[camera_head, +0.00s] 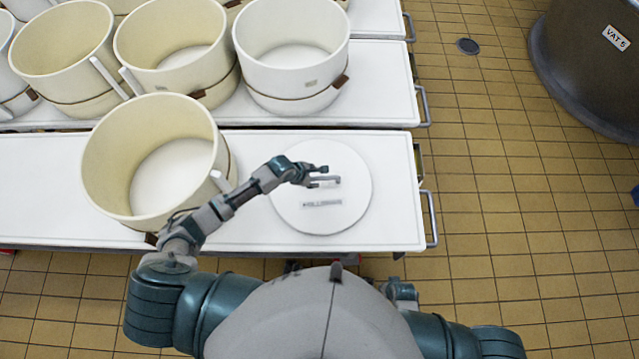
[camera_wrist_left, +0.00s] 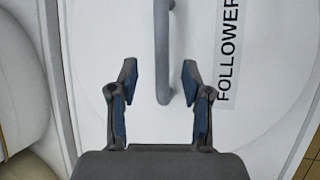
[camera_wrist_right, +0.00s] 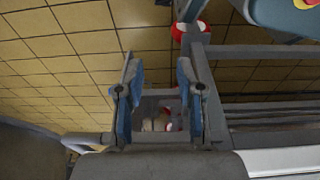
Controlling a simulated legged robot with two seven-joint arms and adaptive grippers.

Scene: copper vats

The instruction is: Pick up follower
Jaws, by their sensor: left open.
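The follower (camera_head: 325,222) is a round white disc with a printed label and a grey bar handle. It lies flat on the white cart top. My left gripper (camera_head: 328,180) is over the disc at the handle. In the left wrist view the follower (camera_wrist_left: 268,85) fills much of the picture, with the word FOLLOWER on its label. There the open fingers of my left gripper (camera_wrist_left: 159,75) stand either side of the end of the handle (camera_wrist_left: 163,50), with gaps on both sides. My right gripper (camera_wrist_right: 157,75) is open and empty.
A cream round mould (camera_head: 150,205) stands on the same cart (camera_head: 395,225), left of the follower. Several more moulds (camera_head: 290,95) stand on the cart behind. A dark vat (camera_head: 585,75) is at the far right. The tiled floor right of the carts is mostly clear.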

